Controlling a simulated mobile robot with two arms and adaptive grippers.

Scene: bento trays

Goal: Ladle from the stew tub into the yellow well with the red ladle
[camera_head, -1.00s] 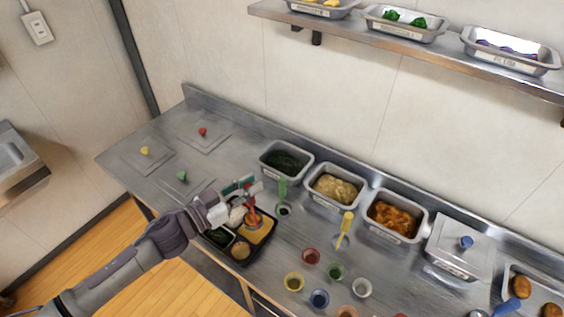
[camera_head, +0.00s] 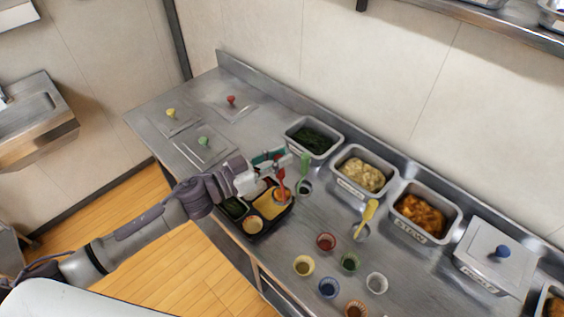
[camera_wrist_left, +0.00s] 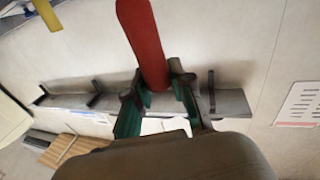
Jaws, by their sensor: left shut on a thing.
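My left gripper (camera_head: 268,165) is shut on the red ladle (camera_head: 281,178). The ladle's handle also shows between the fingers in the left wrist view (camera_wrist_left: 145,45). The ladle hangs down with its bowl at the yellow well (camera_head: 267,204) of the dark bento tray (camera_head: 268,235). I cannot tell whether the bowl touches the well or what it holds. The stew tub (camera_head: 411,232) stands farther right at the back of the counter, with orange-brown stew in it. My right gripper is not in view.
A green ladle (camera_head: 304,168) and a yellow ladle (camera_head: 369,212) stand near the tray and tubs. A tub of greens (camera_head: 291,133) and a pale-food tub (camera_head: 350,186) line the back. Several small coloured cups (camera_head: 326,241) stand in front. The left counter holds knobbed lids (camera_head: 205,150).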

